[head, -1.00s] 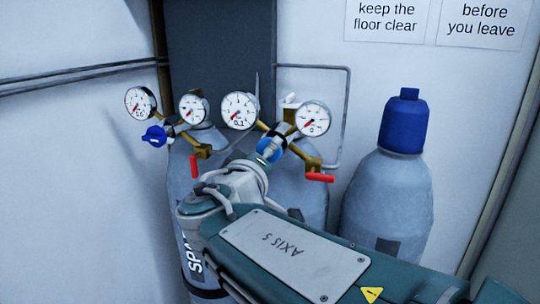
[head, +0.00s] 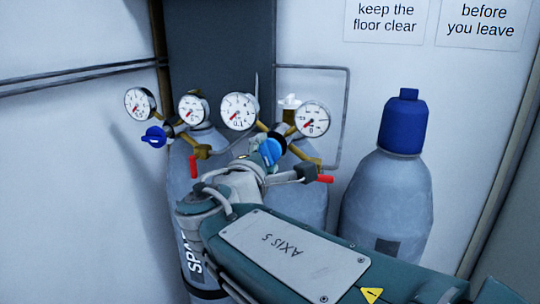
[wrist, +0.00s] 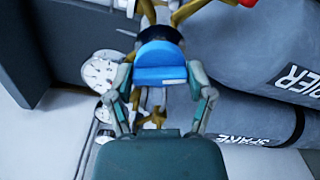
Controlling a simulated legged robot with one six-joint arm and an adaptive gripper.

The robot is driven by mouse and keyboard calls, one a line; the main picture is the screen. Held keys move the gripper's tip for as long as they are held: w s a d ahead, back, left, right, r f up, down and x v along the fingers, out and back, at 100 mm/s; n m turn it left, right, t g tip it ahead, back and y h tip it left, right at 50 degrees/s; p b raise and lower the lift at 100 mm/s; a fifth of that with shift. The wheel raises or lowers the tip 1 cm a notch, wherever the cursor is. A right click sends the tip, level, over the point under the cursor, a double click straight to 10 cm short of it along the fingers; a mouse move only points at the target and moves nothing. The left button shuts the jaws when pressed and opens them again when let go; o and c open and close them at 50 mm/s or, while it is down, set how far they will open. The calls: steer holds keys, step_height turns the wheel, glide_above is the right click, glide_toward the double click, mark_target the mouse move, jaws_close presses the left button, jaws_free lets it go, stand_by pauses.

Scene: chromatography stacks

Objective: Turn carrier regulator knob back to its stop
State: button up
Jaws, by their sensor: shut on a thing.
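The carrier regulator has a blue knob (head: 271,151), seen beside my gripper in the head view and between its fingers in the wrist view (wrist: 160,65). My gripper (wrist: 161,76) is shut on this knob, one finger on each side; it also shows in the head view (head: 262,160). The regulator's two round white gauges, left (head: 238,111) and right (head: 312,119), have red needles. Its cylinder (wrist: 285,62) shows lettering ending in "RIER" in the wrist view. My fingers and wrist hide part of the regulator body.
The spare cylinder (head: 184,190) stands to the left, with its own gauges and a darker blue knob (head: 155,137). A blue-capped cylinder (head: 388,195) stands to the right. Red valve handles (head: 193,166) hang close to the regulators. A thin pipe (head: 348,105) runs along the wall.

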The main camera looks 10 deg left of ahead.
steer(key=n, duration=0.7)
steer(key=shift+a+f, duration=0.1)
steer(key=shift+f, duration=0.05)
steer(key=n, duration=0.7)
steer(key=shift+f, duration=0.2)
stand_by(0.3)
steer(key=o, duration=1.1)
steer(key=shift+w+a, duration=0.1)
steer(key=shift+w, duration=0.05)
steer(key=shift+r, duration=0.1)
steer(key=shift+r, duration=0.1)
